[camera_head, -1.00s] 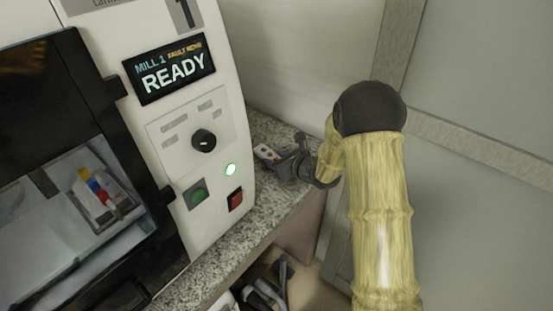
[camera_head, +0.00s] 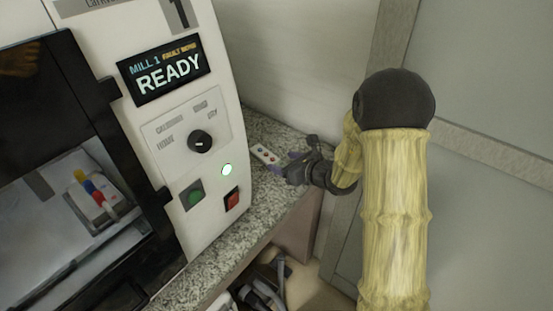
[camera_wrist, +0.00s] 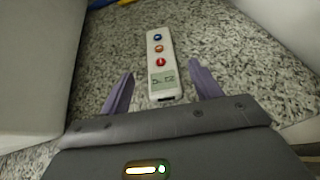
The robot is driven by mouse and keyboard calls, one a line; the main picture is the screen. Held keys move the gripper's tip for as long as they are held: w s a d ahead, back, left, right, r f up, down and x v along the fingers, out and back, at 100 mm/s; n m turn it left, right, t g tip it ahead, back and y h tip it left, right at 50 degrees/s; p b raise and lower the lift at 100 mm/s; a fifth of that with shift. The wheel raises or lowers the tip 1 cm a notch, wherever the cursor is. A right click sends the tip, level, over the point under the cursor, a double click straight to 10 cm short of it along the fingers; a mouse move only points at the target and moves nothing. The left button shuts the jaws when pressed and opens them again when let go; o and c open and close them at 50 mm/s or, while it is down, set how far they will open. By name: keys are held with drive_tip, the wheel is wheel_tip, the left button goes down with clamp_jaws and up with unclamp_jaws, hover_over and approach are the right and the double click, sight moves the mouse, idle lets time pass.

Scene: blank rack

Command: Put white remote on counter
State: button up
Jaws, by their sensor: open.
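The white remote (camera_wrist: 161,60) lies flat on the speckled granite counter (camera_wrist: 105,58) in the wrist view. It has blue, orange and red buttons and a small greenish display at its near end. My gripper (camera_wrist: 157,82) is open, with one purple finger on each side of the remote's near end and a gap to it on both sides. In the head view the remote (camera_head: 265,154) lies on the counter (camera_head: 262,203) just left of my gripper (camera_head: 284,166), whose fingers partly hide its near end.
A white mill machine (camera_head: 190,120) with a READY display, knob and buttons stands left of the remote. A wall (camera_head: 300,60) rises behind the counter. The counter's front edge drops off to dark items (camera_head: 262,290) below.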

drive_tip(key=v, duration=0.6)
drive_tip(key=shift+a, duration=0.1)
idle(0.3)
drive_tip(key=shift+s+a+n+g, duration=0.15)
drive_tip(key=shift+s+n+g, duration=0.15)
drive_tip(key=shift+g, duration=0.1)
drive_tip(key=s+a+f+n+g+h, duration=0.1)
drive_tip(key=s+f+n+g+h, duration=0.1)
drive_tip(key=s+n+g, duration=0.9)
drive_tip(key=s+d+r+n+t+h, duration=0.2)
drive_tip(key=s+d+n+t+h, duration=0.2)
drive_tip(key=n, duration=1.2)
drive_tip(key=shift+s+d+h, duration=1.6)
drive_tip(key=shift+s+d, duration=0.85)
drive_tip(key=shift+d, duration=0.85)
